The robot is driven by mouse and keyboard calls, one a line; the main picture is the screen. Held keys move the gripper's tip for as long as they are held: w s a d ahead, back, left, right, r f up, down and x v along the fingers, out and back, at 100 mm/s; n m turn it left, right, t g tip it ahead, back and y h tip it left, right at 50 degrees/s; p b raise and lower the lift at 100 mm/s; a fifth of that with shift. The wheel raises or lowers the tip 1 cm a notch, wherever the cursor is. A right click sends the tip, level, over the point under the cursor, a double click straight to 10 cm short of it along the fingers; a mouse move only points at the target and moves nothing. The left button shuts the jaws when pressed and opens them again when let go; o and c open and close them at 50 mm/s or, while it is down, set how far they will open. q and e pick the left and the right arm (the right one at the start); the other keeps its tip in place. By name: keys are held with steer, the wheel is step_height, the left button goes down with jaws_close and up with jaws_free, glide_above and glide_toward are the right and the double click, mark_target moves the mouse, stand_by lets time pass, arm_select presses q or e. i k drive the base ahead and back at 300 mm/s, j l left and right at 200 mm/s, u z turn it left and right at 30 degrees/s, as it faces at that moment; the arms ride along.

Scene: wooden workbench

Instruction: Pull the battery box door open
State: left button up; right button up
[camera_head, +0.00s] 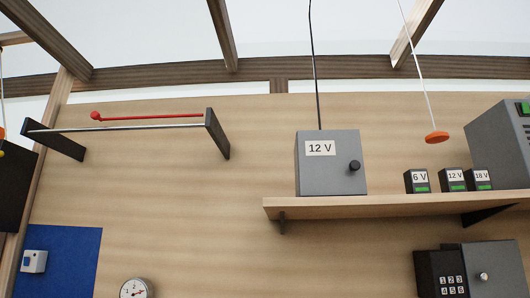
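The grey battery box (313,181) stands on a wooden shelf in the head view, right of the middle. Its door carries a white "12 V" label (320,148) and a round black knob (354,166) near the right edge. The door looks closed. A black cable (316,70) runs up from the box's top. Neither of my grippers is in the head view, so their state does not show.
The shelf (390,202) also holds small batteries marked 6 V (419,182), 12 V (454,180) and 18 V (480,179). A keypad box (449,275) sits below. The space before the battery box is clear.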

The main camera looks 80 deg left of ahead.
mark_target(330, 163)
steer(key=u, duration=2)
